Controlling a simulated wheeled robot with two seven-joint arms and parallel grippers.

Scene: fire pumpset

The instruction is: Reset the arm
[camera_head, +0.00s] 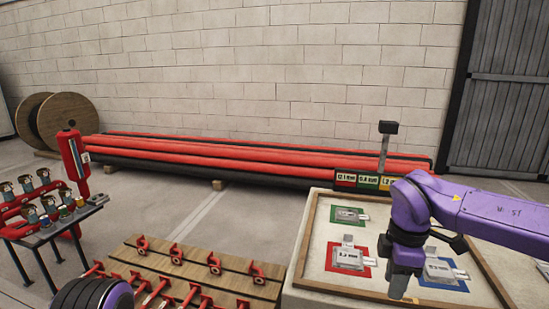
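My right arm (480,215) is purple and comes in from the right edge. Its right gripper (398,287) points down over the framed board, in front of the blue pad. The gripper looks dark and small, and I cannot make out whether its fingers are apart. Nothing can be seen held in it. A dark, ribbed round part with some purple shows at the bottom left edge; my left gripper is not visible.
The framed board (308,240) holds metal pieces on a green pad (349,215), a red pad (351,258) and a blue pad (443,272). A wooden board with red brackets (190,262), a small rack (50,225) and red and black pipes (250,158) stand around.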

